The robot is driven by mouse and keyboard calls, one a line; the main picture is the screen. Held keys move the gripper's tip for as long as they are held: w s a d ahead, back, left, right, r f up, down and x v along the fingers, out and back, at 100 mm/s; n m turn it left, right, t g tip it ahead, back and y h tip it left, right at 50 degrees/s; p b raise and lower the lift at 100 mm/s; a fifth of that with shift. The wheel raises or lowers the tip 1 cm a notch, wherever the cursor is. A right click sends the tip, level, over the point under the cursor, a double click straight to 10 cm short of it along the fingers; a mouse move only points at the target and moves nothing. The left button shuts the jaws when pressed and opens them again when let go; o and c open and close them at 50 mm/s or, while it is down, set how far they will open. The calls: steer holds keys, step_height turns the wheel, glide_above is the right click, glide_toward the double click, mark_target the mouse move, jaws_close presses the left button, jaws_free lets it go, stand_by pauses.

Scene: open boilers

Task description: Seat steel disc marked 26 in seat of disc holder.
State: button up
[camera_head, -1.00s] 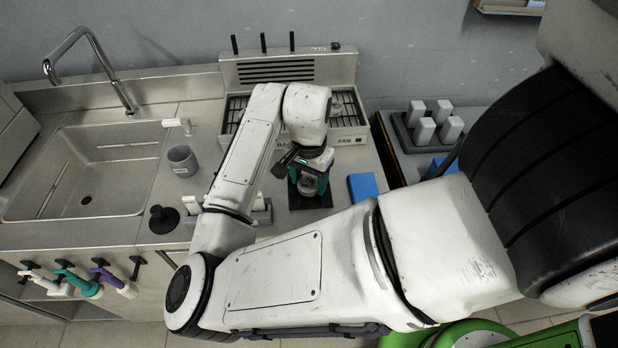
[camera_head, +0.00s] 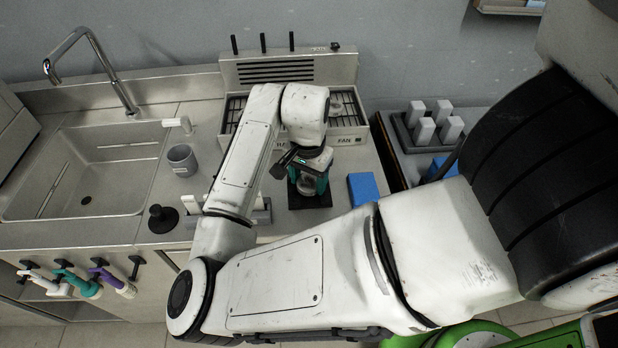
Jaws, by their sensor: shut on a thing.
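My gripper (camera_head: 309,184) points down over a dark square base (camera_head: 310,203) on the steel counter, right of the middle. Its teal fingers are shut on a small round steel piece (camera_head: 307,184), which I take to be the disc; no marking on it can be read. The dark base may be the disc holder, but its seat is hidden by my gripper and wrist. I cannot tell whether the disc touches the base.
A blue block (camera_head: 363,188) lies just right of the base. A grey rack with white pieces (camera_head: 250,203) stands left of it. A grey cup (camera_head: 182,160) and a black plunger-like thing (camera_head: 163,219) are near the sink (camera_head: 88,170). The heater unit (camera_head: 345,130) stands behind.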

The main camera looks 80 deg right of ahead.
steer(key=o, duration=1.2)
steer(key=shift+s+f, duration=0.2)
steer(key=shift+f, duration=0.95)
steer(key=shift+c, duration=1.4)
steer(key=shift+r, duration=0.15)
steer(key=shift+o, duration=0.4)
step_height(320, 180, up, 2)
steer(key=shift+d+p, duration=0.15)
steer(key=shift+p, duration=0.9)
steer(key=shift+o, duration=0.8)
steer(key=shift+r, duration=0.3)
steer(key=shift+w+r+p, duration=0.2)
steer(key=shift+r+p, duration=2.05)
steer(key=shift+r, duration=0.2)
steer(key=shift+s, duration=0.1)
